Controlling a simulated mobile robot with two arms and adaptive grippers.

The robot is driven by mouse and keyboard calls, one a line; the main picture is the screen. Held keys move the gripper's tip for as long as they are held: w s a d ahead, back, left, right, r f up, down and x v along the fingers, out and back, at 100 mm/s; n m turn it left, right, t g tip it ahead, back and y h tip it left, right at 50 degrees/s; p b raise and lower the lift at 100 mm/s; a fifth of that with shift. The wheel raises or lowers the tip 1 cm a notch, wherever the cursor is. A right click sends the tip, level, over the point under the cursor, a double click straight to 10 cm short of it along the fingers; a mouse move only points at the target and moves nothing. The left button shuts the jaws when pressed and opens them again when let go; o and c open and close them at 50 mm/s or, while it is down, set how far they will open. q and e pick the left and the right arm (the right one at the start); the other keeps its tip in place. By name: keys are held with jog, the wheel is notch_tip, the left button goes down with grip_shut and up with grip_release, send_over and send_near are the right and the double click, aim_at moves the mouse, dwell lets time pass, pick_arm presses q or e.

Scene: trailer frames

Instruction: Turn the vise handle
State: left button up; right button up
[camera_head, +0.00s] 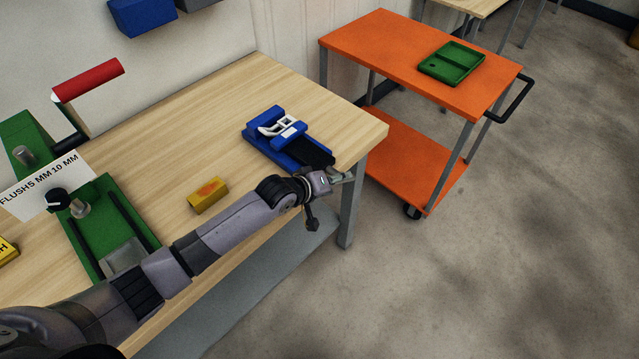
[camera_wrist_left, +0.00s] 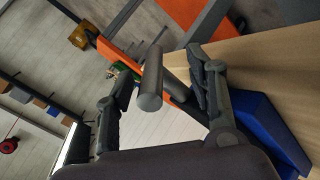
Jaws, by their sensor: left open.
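A blue vise (camera_head: 262,143) with a white piece on top and a dark front part sits near the right end of the wooden bench. Its blue body shows at the right of the left wrist view (camera_wrist_left: 268,128). My left gripper (camera_head: 328,199) is just off the vise's front end, by the bench edge. In the left wrist view my left gripper (camera_wrist_left: 160,68) is open, one finger on each side of a grey round bar, which looks like the vise handle (camera_wrist_left: 150,100). I cannot tell whether the fingers touch it. My right gripper is not in view.
A green fixture (camera_head: 95,215) with a red-gripped lever (camera_head: 88,80) stands on the bench at left. A yellow block (camera_head: 208,195) lies mid-bench, beyond my forearm. An orange cart (camera_head: 375,50) with a green tray (camera_head: 452,62) stands beyond the bench. Floor at right is clear.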

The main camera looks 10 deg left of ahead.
pick_arm(q)
jog(key=v, duration=0.8)
jog(key=shift+s+a, duration=0.1)
